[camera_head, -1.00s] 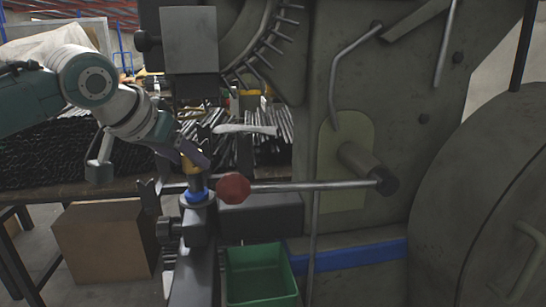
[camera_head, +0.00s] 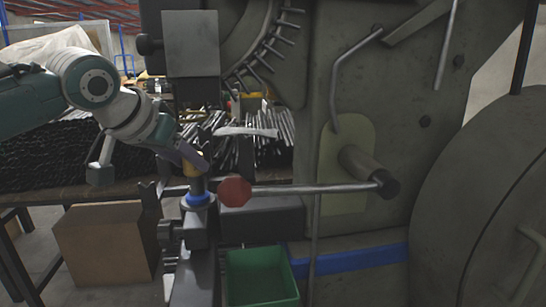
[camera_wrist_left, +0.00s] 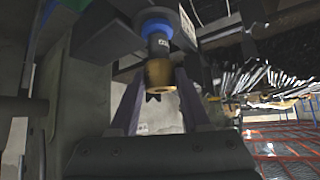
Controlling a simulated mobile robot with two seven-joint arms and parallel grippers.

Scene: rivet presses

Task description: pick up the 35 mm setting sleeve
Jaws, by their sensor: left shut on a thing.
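The setting sleeve (camera_head: 193,166) stands upright over a blue collar (camera_head: 198,199) on the press post, left of the red knob. In the left wrist view, which is upside down, it shows as a brass-coloured end (camera_wrist_left: 160,75) joined to a dark, labelled part (camera_wrist_left: 158,45). The label is too small to read surely. My left gripper (camera_head: 192,158) comes from the upper left and is shut on the brass-coloured end. Its two fingers flank it in the wrist view (camera_wrist_left: 160,84). The far finger is partly hidden in the head view. My right gripper is not in view.
A lever with a red knob (camera_head: 235,192) reaches out just right of the sleeve. The press ram block (camera_head: 190,45) hangs above. A green bin (camera_head: 260,278) is below. A bench with dark rods (camera_head: 60,155) stands behind, with a cardboard box (camera_head: 105,243) below.

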